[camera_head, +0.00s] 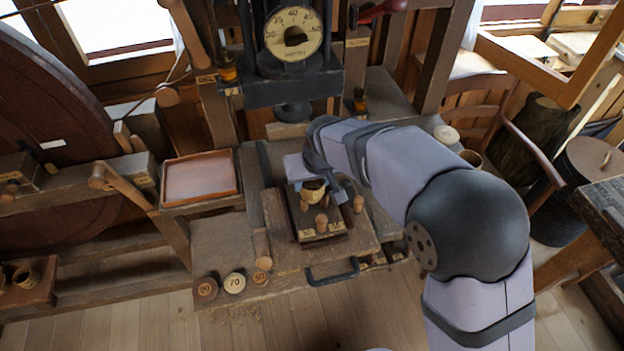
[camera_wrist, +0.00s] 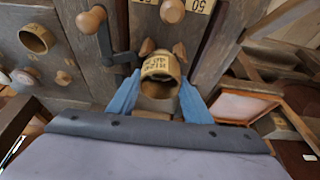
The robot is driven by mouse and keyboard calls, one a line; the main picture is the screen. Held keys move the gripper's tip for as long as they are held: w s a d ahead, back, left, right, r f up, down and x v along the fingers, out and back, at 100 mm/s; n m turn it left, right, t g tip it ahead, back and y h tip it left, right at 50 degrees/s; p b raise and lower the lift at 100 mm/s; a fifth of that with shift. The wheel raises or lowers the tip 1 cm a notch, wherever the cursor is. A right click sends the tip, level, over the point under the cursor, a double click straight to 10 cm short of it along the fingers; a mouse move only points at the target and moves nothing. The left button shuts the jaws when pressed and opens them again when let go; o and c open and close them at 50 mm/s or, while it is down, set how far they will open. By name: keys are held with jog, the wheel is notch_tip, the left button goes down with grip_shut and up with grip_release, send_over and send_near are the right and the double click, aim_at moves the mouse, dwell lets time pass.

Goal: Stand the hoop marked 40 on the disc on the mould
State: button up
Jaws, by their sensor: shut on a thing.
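My gripper (camera_wrist: 160,84) is shut on a tan wooden hoop (camera_wrist: 158,67), with one blue finger on each side. Dark upside-down markings show on the hoop's wall; they look like 40 but are partly unclear. In the head view the hoop (camera_head: 313,191) is over the back part of the mould (camera_head: 336,238), a dark square board with several upright wooden pegs and labels on its front edge. I cannot tell whether the hoop touches anything below it. The disc on the mould is not distinguishable; the hoop and gripper cover that area.
Round pieces, one marked 70 (camera_head: 235,283), lie at the bench's front left. A shallow reddish tray (camera_head: 200,177) stands left of the mould. A dial gauge (camera_head: 293,34) and dark press frame rise behind. A black handle (camera_head: 332,274) sticks out in front.

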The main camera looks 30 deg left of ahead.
jog(key=shift+f, duration=0.3)
jog(key=o, duration=1)
jog(key=shift+r, duration=0.5)
jog(key=b+v, duration=0.3)
jog(key=v, duration=0.8)
jog(key=shift+s+d+r, duration=0.15)
jog(key=shift+r, duration=0.15)
jog(key=shift+d, duration=0.1)
